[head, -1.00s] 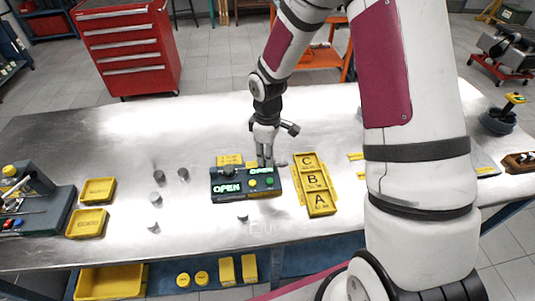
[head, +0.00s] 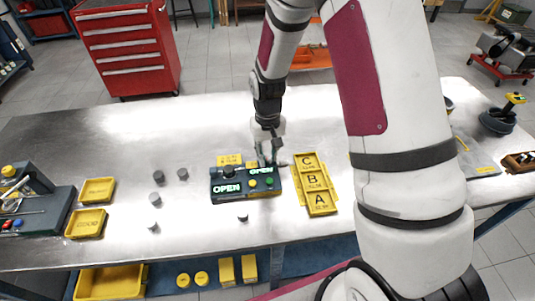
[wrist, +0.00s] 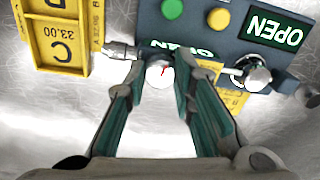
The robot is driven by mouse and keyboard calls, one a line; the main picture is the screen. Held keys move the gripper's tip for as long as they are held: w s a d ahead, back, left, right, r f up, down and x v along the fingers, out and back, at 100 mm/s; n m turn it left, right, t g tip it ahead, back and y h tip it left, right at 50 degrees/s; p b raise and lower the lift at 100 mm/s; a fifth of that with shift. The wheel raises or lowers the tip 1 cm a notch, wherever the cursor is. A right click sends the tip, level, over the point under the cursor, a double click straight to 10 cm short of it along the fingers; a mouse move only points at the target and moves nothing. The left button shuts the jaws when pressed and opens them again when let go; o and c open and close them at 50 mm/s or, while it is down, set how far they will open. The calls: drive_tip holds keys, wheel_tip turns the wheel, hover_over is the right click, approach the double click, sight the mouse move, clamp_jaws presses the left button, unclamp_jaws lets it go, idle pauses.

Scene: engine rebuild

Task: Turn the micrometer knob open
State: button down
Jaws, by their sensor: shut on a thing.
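The dark gauge box (head: 238,199) sits on the steel bench, with green OPEN displays and a yellow and a green button. It shows upside down in the wrist view (wrist: 188,40). My gripper (head: 268,163) is at the back right of the box. In the wrist view, my gripper (wrist: 161,70) has its two fingers closed in on either side of a round pale knob (wrist: 159,74) with a red mark. A metal rod (wrist: 122,50) extends left beside it in that view. In the head view the fingers hide the knob.
A yellow tray marked C, B, A (head: 318,184) stands close to the right of the box. Several small grey cylinders (head: 159,177) stand to the left, with yellow bins (head: 86,223) beyond them. The back left of the bench is clear.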

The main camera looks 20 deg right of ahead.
sight(267, 157)
drive_tip(key=shift+m, duration=1.2)
drive_tip(key=c, duration=1.3)
unclamp_jaws()
drive_tip(key=shift+c, duration=0.2)
wheel_tip(267, 157, up, 12)
